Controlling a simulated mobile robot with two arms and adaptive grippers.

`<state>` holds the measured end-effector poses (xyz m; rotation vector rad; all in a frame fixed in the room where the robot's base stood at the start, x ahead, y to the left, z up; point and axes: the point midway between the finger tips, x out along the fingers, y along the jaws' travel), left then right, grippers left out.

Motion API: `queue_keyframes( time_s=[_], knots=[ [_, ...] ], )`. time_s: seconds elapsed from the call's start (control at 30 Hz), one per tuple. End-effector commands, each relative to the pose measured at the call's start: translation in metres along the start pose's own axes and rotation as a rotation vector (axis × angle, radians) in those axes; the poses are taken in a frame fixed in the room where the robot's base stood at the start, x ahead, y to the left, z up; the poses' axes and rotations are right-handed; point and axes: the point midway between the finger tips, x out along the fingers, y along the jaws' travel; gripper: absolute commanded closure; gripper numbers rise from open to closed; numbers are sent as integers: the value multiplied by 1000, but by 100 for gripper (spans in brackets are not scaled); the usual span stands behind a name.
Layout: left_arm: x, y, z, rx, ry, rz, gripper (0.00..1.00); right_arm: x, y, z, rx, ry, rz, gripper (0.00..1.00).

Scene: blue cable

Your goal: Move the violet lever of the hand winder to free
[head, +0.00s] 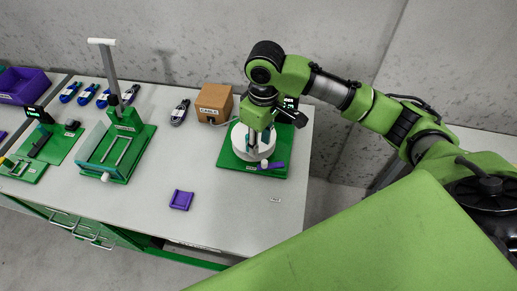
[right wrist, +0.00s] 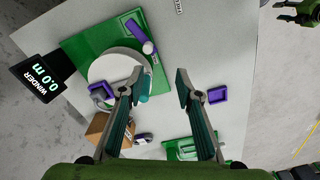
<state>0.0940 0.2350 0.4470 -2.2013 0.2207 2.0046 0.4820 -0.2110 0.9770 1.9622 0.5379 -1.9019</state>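The hand winder stands at the right of the table, with a green base (head: 226,158) and a white drum (head: 238,140). The violet lever (head: 275,166) is at its front edge, beside a white knob (head: 264,163). In the right wrist view the violet lever (right wrist: 134,28) lies beyond the fingertips, next to the white knob (right wrist: 147,47). A second violet part (right wrist: 100,91) shows at the drum's edge. My right gripper (right wrist: 167,78) is open and empty, pointing down over the winder. A green gripper (right wrist: 296,12), probably my left, is cut off at the upper right; its opening is unclear.
The winder's display (right wrist: 40,80) reads 0.0 m. A cardboard box (head: 214,102) stands left of the winder. A violet tray (head: 181,200) lies near the front edge. A green device with a tall post (head: 115,150) stands further left. Blue and dark cable coils (head: 180,111) lie at the back.

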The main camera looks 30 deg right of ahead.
Motion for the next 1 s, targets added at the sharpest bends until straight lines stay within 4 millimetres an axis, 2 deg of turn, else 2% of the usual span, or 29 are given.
queue_keyframes(
  time_s=[0.03,0.1,0.27,0.47,0.8,1.0],
  knots=[
    [0,0,0,0,0,0,60,-9,10,1,16,-13,11,68],
    [0,0,0,0,0,0,60,-16,17,4,29,-28,16,68],
    [-1,0,1,0,-1,0,60,-16,21,6,40,-41,16,68],
    [-6,1,4,0,-7,1,60,14,20,8,40,-44,13,68],
    [-16,1,6,0,-10,1,60,85,22,10,38,-41,15,68],
    [-19,1,5,0,-9,1,60,110,22,10,38,-38,15,68]
  ],
)
